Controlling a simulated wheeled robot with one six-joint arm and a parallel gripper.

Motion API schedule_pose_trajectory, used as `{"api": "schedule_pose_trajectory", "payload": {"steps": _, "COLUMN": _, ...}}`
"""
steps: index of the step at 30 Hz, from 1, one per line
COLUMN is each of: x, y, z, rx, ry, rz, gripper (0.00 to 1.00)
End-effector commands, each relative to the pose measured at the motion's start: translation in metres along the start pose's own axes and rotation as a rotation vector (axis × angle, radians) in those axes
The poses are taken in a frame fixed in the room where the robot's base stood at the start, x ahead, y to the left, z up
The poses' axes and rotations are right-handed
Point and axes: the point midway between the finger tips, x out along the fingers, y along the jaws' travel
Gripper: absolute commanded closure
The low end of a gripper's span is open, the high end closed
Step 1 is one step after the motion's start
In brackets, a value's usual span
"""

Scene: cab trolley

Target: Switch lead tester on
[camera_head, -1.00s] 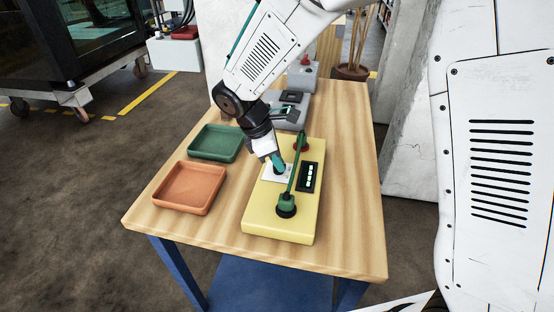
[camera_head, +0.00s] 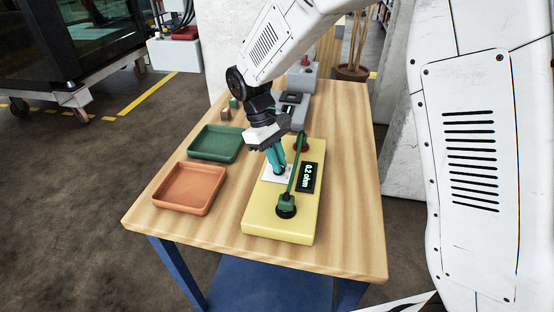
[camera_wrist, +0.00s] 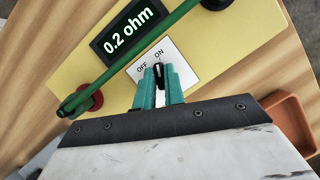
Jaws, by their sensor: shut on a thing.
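The yellow lead tester (camera_head: 264,219) lies on the wooden table. Its display (camera_head: 308,178) reads "0.2 ohm", and the wrist view shows the same reading on the display (camera_wrist: 129,31). A green lead (camera_head: 297,170) runs between a black post (camera_head: 286,211) and a red post (camera_head: 302,141). My gripper (camera_head: 279,169) is shut on the black knob (camera_wrist: 158,72) over a white plate (camera_wrist: 176,67) marked OFF and ON. The knob's white line points up near the ON mark. The teal fingers hide the knob's lower part.
A green tray (camera_head: 215,144) and an orange tray (camera_head: 189,188) stand left of the tester. Grey devices (camera_head: 295,98) and small blocks (camera_head: 226,112) are behind it. The table is bare at the right.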

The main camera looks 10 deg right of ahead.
Motion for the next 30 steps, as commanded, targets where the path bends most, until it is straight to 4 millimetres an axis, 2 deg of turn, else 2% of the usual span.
{"api": "schedule_pose_trajectory", "payload": {"steps": 9, "x": -0.002, "y": 0.0015, "z": -0.001, "rx": 0.076, "ry": 0.006, "rz": -0.029, "gripper": 1.0}}
{"api": "schedule_pose_trajectory", "payload": {"steps": 22, "x": -0.0022, "y": 0.0014, "z": -0.001, "rx": 0.084, "ry": 0.007, "rz": -0.032, "gripper": 1.0}}
{"api": "schedule_pose_trajectory", "payload": {"steps": 23, "x": -0.0023, "y": 0.0015, "z": -0.001, "rx": 0.084, "ry": 0.007, "rz": -0.032, "gripper": 0.83}}
{"api": "schedule_pose_trajectory", "payload": {"steps": 24, "x": -0.0021, "y": 0.0014, "z": -0.0009, "rx": 0.084, "ry": 0.007, "rz": -0.032, "gripper": 0.72}}
{"api": "schedule_pose_trajectory", "payload": {"steps": 25, "x": -0.0019, "y": 0.0013, "z": -0.0009, "rx": 0.084, "ry": 0.006, "rz": -0.032, "gripper": 0.67}}
{"api": "schedule_pose_trajectory", "payload": {"steps": 30, "x": -0.0012, "y": 0.0008, "z": -0.0006, "rx": 0.083, "ry": 0.004, "rz": -0.033, "gripper": 0.67}}
